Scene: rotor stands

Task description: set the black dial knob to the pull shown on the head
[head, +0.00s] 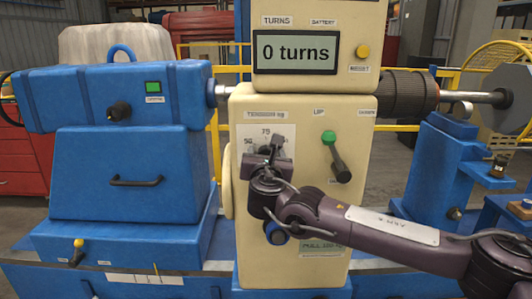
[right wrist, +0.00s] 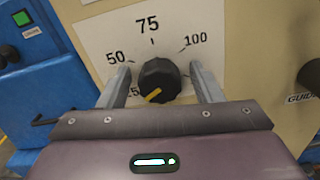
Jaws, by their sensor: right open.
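The black dial knob (right wrist: 160,80) shows in the right wrist view, with its yellow pointer turned down-left toward the partly hidden 25 mark. Its white scale plate (right wrist: 112,33) reads 50, 75 and 100 around it. My right gripper (right wrist: 160,74) is open, with one finger on each side of the knob; I cannot tell whether they touch it. In the head view my right gripper (head: 270,153) covers most of the knob, in front of the scale plate (head: 286,131). A small green display (head: 321,248) low on the cream head starts with PULL; its number is hard to read.
The turns display (head: 295,52) reads 0 turns. A green-knobbed lever (head: 337,155) stands right of the dial. A blue housing (head: 100,95) is at the left. A shaft with a black ribbed collar (head: 409,93) runs out to the right.

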